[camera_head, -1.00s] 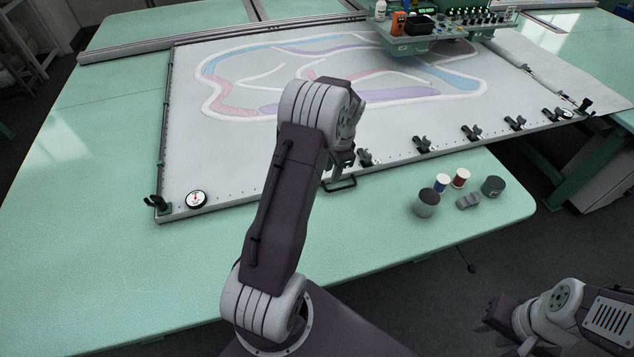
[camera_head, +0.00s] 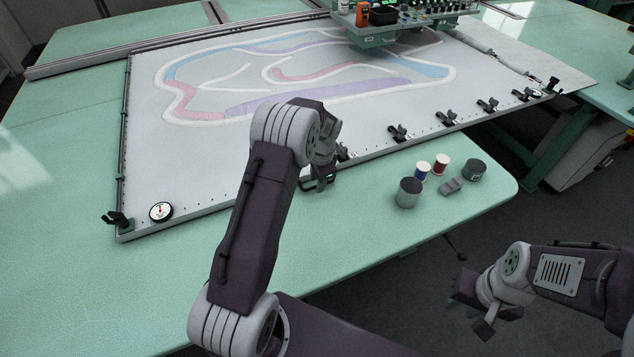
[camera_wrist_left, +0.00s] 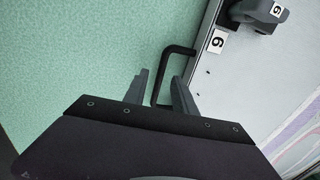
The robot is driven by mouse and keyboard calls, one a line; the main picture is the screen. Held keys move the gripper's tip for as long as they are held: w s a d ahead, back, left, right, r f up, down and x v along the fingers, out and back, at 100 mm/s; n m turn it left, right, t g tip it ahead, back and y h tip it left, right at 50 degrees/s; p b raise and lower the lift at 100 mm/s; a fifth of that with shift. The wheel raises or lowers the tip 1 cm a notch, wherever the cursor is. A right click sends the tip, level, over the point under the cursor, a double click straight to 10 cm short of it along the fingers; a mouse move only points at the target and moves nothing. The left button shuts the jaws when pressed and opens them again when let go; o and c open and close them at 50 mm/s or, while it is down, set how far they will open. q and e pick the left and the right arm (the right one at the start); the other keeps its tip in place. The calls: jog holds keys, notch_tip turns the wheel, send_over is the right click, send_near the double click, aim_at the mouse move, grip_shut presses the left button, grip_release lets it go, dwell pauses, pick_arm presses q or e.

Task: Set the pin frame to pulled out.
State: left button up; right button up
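The pin frame (camera_head: 250,196) is a large flat frame with pale, colour-patterned cloth, lying on the green table. A row of dark clamps lines its near edge. A black U-shaped handle (camera_wrist_left: 166,75) sticks out from that edge. In the head view my left gripper (camera_head: 320,178) is at this handle and partly hides it. In the left wrist view the fingers of my left gripper (camera_wrist_left: 160,84) are apart, with the handle's bar between them. My right gripper (camera_head: 468,306) is at the lower right, off the table, empty, with its fingers apart.
A grey cup (camera_head: 408,193), a blue spool (camera_head: 422,171), a red spool (camera_head: 441,164), a dark pot (camera_head: 474,170) and a small grey part (camera_head: 451,186) stand right of the handle. A dial (camera_head: 161,212) lies at the near-left corner.

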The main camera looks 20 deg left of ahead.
pick_arm(q)
jog(key=shift+w+a+f, duration=0.1)
jog(key=shift+a+f, duration=0.05)
jog(key=shift+f, duration=0.4)
grip_shut()
dwell(1.0)
